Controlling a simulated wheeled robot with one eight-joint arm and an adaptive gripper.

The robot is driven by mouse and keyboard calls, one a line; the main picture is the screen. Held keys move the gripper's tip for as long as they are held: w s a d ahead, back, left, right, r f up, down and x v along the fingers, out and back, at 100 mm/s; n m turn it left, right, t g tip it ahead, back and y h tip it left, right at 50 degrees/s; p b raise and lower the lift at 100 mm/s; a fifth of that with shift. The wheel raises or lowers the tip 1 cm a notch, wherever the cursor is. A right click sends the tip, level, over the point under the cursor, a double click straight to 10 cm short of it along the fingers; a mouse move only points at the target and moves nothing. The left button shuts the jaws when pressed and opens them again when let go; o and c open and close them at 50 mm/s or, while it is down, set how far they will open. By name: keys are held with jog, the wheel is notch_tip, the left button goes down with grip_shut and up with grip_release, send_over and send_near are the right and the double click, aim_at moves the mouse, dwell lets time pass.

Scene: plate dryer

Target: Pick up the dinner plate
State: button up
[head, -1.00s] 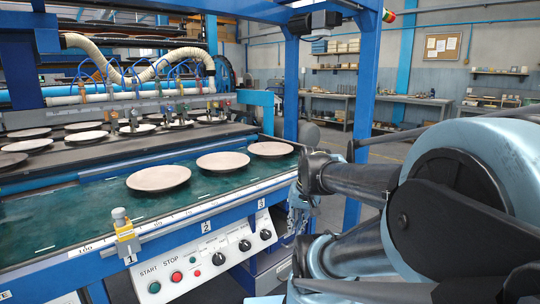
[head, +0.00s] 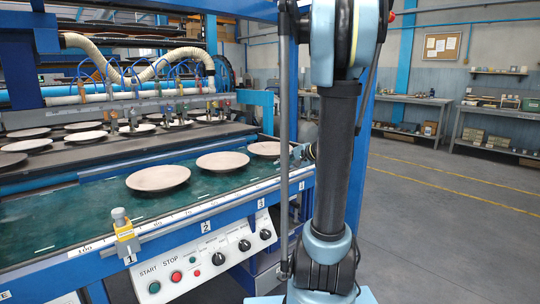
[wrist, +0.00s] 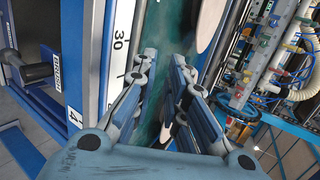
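Three round, pale pinkish plates lie in a row on the green belt (head: 85,215) in the head view: a near one (head: 158,177), a middle one (head: 223,161) and a right one (head: 264,149). My gripper (head: 299,155) is just right of the right plate, at about belt height, partly hidden by my arm. In the wrist view my gripper (wrist: 165,62) is open, with nothing held between its fingertips. Part of a plate (wrist: 209,22) shows at the top, beyond the fingertips and to their right. I cannot tell which plate it is.
The blue machine frame has an upright post (head: 358,190) close behind my arm. A yellow-grey clamp (head: 124,235) sits on the belt's front rail, above a control panel (head: 205,258). More plates lie on the dark rear bed (head: 120,150). Open floor (head: 450,240) lies to the right.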

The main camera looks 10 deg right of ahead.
aim_at(271, 155)
jog(key=w+d+m+t, duration=0.1)
jog(key=w+d, duration=0.1)
jog(key=w+d+r+m+t, duration=0.1)
jog(key=w+d, duration=0.1)
jog(key=w, duration=0.1)
jog(key=w+d+m+t, duration=0.1)
jog(key=w+d, duration=0.1)
jog(key=w, duration=0.1)
jog(key=shift+w+d+r+m+y, duration=0.15)
jog(key=shift+m+y, duration=0.15)
jog(key=shift+y, duration=0.1)
jog(key=x, duration=1.7)
jog(key=shift+w+r, duration=0.1)
jog(key=shift+w, duration=0.15)
grip_shut()
jog(key=shift+r, duration=0.15)
